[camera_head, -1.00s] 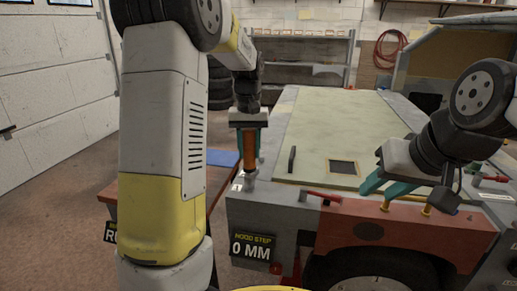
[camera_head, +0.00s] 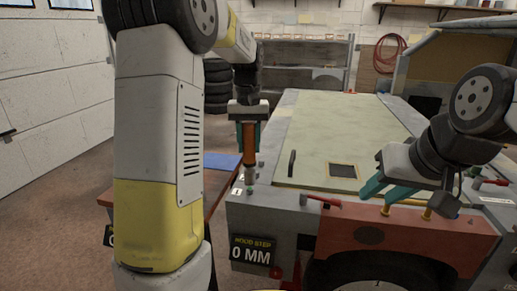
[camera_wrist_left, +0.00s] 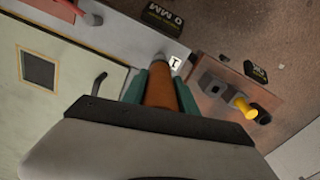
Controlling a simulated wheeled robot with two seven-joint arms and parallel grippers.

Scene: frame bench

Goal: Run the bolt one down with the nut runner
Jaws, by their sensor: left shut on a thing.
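My left gripper (camera_head: 247,122) is shut on the nut runner (camera_head: 248,145), an orange-brown cylinder held upright with its nose down. The nut runner also shows between the teal fingers in the left wrist view (camera_wrist_left: 160,88). Its nose is over the near left corner of the frame bench, beside a white label marked 1 (camera_wrist_left: 175,62). Bolt one is too small and too covered by the nose to make out clearly; I cannot tell whether they touch. My right gripper (camera_head: 390,190) is open, with its teal fingers apart above the red front panel.
A sign reading "HOOD STEP 0 MM" (camera_head: 252,251) hangs on the bench front. A red-handled clamp (camera_head: 320,200) stands near the front edge. A pale green panel (camera_head: 330,145) covers the top. A brown side table (camera_wrist_left: 222,100) with a yellow-handled thing stands beside the bench.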

